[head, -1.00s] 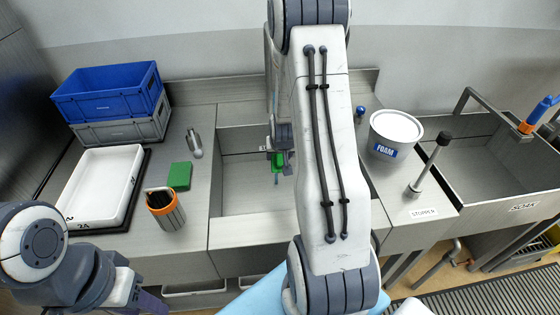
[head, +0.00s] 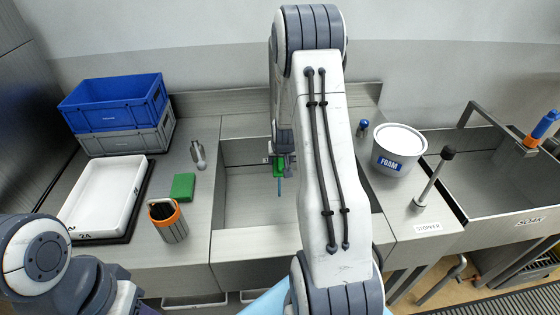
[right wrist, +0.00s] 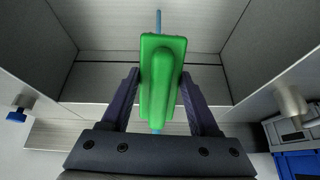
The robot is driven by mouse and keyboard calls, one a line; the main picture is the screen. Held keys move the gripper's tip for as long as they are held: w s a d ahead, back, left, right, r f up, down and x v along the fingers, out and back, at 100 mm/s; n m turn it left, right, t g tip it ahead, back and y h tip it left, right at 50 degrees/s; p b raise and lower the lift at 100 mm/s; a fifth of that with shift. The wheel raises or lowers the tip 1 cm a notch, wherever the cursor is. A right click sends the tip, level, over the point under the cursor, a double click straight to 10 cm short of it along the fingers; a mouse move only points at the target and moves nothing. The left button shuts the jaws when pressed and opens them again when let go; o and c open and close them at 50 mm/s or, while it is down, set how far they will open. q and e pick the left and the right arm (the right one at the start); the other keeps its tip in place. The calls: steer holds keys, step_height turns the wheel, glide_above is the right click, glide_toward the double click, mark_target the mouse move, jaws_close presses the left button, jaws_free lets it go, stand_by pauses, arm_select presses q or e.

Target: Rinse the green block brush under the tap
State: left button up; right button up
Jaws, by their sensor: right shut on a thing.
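The green block brush (head: 279,170) is held over the sink basin (head: 245,208) by my right gripper (head: 279,159). In the right wrist view the brush (right wrist: 162,85) sits lengthwise between the two fingers of my right gripper (right wrist: 160,78), which is shut on it. A thin blue streak (head: 280,188), looking like a water stream, runs just below the brush. It also shows beyond the brush's far end in the right wrist view (right wrist: 158,20). The tap's spout cannot be made out behind my right arm. My left arm is at the lower left, its fingers mostly cut off by the frame.
On the left counter are a green pad (head: 183,187), an orange-rimmed canister (head: 166,221), a grey metal cylinder (head: 198,155), a white tray (head: 104,194) and stacked crates (head: 115,103). Right of the basin stand a blue knob (head: 363,126), a FOAM tub (head: 399,150) and a stopper (head: 435,178).

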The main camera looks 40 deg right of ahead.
steer(key=shift+s+a+b, duration=0.2)
steer(key=shift+s+a, duration=0.15)
steer(key=shift+s, duration=0.25)
steer(key=shift+s+a+b, duration=0.2)
steer(key=shift+s+a, duration=0.1)
steer(key=shift+s, duration=0.25)
steer(key=shift+s+a+b, duration=0.1)
steer(key=shift+s+a, duration=0.35)
steer(key=shift+s, duration=0.3)
steer(key=shift+s+a+b, duration=0.15)
steer(key=shift+s+a, duration=0.35)
steer(key=shift+s, duration=0.3)
steer(key=shift+s+a+b, duration=0.1)
steer(key=shift+s+a, duration=0.35)
steer(key=shift+s, duration=0.3)
steer(key=s+a+r, duration=0.2)
steer(key=s+r, duration=0.2)
steer(key=shift+s+a, duration=0.15)
steer(key=shift+a, duration=0.1)
